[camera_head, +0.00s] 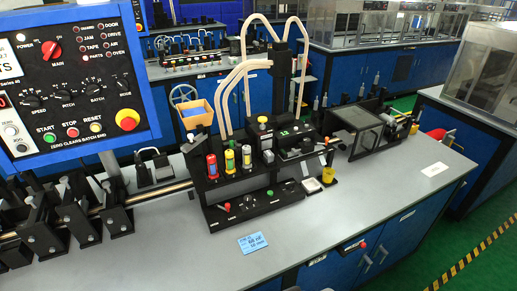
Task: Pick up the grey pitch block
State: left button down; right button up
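A small block with a grey-white top (268,156) stands at the right end of a row on the black machine fixture (240,178); it may be the grey pitch block, but it is too small to be sure. Neither of my grippers shows in the head view, and nothing is seen touching the row.
A blue control panel (75,75) fills the upper left. Black clamps on a rail (75,222) line the left bench. A blue card (253,242) lies in front of the fixture. The grey bench top (370,195) is mostly clear at right. Pale curved tubes (242,75) rise behind.

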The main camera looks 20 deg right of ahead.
aim_at(268, 156)
jog(key=l+u, duration=0.1)
jog(key=u, duration=0.25)
jog(key=l+u, duration=0.1)
jog(key=u, duration=0.25)
jog(key=l+u, duration=0.1)
jog(key=u, duration=0.25)
jog(key=k+l+u, duration=0.1)
jog(key=l+u, duration=0.15)
jog(key=k+l+u, duration=0.25)
jog(key=l, duration=0.15)
jog(key=k+l+u, duration=0.2)
jog(key=i+l, duration=0.1)
